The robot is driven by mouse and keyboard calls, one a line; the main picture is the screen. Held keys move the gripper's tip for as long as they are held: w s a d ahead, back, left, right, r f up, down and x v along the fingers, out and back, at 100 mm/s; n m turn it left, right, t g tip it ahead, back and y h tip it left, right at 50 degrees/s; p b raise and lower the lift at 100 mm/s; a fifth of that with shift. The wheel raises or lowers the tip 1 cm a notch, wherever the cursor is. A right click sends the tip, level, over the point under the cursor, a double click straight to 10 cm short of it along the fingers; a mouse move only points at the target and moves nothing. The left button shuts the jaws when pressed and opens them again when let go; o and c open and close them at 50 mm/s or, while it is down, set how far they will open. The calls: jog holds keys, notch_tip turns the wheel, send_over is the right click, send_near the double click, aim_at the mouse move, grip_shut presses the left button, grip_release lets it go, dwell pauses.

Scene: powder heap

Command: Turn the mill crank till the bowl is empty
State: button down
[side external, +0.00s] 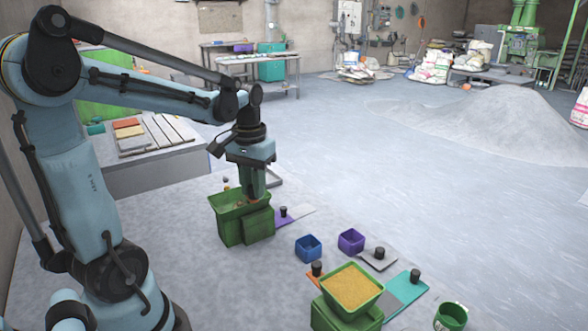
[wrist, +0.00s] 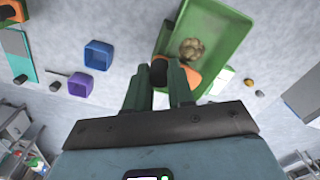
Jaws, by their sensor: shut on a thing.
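The green mill (side external: 243,227) stands left of centre in the side view, with a green bowl (side external: 222,201) on top. In the wrist view the bowl (wrist: 222,18) holds a small tan lumpy heap (wrist: 192,48), and the rest of its floor looks bare. My gripper (side external: 255,194) is low over the mill's right part in the side view. In the wrist view its fingers (wrist: 173,84) are shut on a dark crank knob (wrist: 158,72) at the bowl's edge. The crank arm is mostly hidden by the fingers.
A second green mill (side external: 345,316) with a bowl of yellow grain (side external: 352,288) stands at the front. A blue bin (side external: 308,248), a purple bin (side external: 351,241) and a green pot (side external: 450,318) stand nearby. Dark knobs on coloured plates lie between. A grey powder heap (side external: 500,120) is far off.

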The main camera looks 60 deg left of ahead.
jog(key=shift+a, duration=0.1)
jog(key=shift+s+a, duration=0.35)
jog(key=shift+s, duration=0.45)
jog(key=shift+s+a, duration=0.6)
jog(key=shift+a, duration=0.15)
jog(key=shift+s+a, duration=0.25)
jog(key=shift+a, duration=0.65)
jog(key=shift+w+a, duration=0.1)
jog(key=shift+a, duration=0.7)
